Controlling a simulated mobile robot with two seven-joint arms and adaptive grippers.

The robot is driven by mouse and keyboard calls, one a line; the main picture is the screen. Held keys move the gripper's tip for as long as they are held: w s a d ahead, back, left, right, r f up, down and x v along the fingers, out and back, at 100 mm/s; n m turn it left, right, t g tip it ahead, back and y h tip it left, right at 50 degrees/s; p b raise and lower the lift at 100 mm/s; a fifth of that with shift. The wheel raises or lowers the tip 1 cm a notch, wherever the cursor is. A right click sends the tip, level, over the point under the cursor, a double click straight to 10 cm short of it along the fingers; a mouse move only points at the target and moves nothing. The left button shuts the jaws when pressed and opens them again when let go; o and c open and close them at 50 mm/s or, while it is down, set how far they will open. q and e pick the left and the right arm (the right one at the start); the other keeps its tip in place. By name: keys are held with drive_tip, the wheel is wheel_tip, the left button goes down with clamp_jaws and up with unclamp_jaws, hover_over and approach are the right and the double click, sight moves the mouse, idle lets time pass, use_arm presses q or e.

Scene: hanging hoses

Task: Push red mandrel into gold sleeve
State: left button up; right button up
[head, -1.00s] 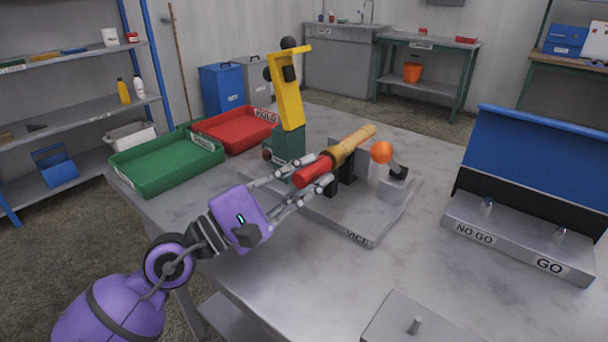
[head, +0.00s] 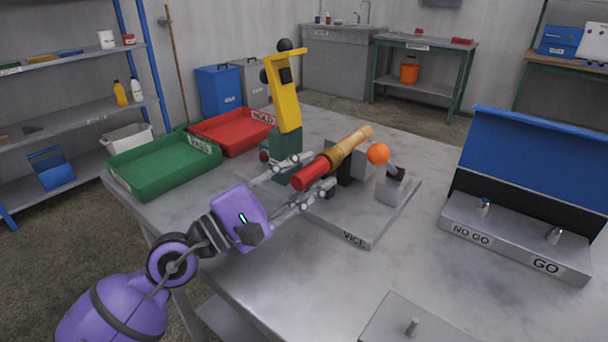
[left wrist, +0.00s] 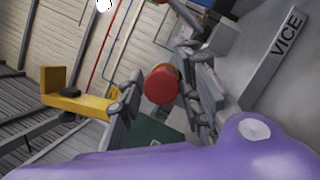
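The red mandrel (head: 311,174) sits in line with the gold sleeve (head: 351,144), its near part sticking out of the sleeve's near end. How deep it goes inside is hidden. The sleeve is held tilted in the vice (head: 365,230). My left gripper (head: 310,172) is open, its fingers on either side of the mandrel's near end. In the left wrist view the mandrel's round red end (left wrist: 161,86) faces me between the spread fingers (left wrist: 158,98), with a clear gap on the left finger's side. My right gripper is not in view.
A yellow upright piece (head: 286,95) on a green base stands just behind the gripper. An orange ball (head: 378,154) on a lever is right of the sleeve. Green (head: 165,175) and red (head: 225,136) trays lie left; the NO GO/GO gauge block (head: 515,240) stands right.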

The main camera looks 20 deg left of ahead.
use_arm(q)
drive_tip(key=shift+o, duration=0.3)
drive_tip(key=shift+s+a+f, duration=0.1)
drive_tip(key=shift+s, duration=0.1)
drive_tip(key=r+v, duration=0.1)
drive_tip(key=v, duration=0.3)
drive_tip(key=r+v, duration=0.1)
drive_tip(key=v, duration=0.3)
drive_tip(key=r+v, duration=0.1)
drive_tip(key=v, duration=0.3)
drive_tip(key=shift+s+a+f, duration=0.1)
drive_tip(key=shift+s+a, duration=0.3)
drive_tip(key=shift+s, duration=0.05)
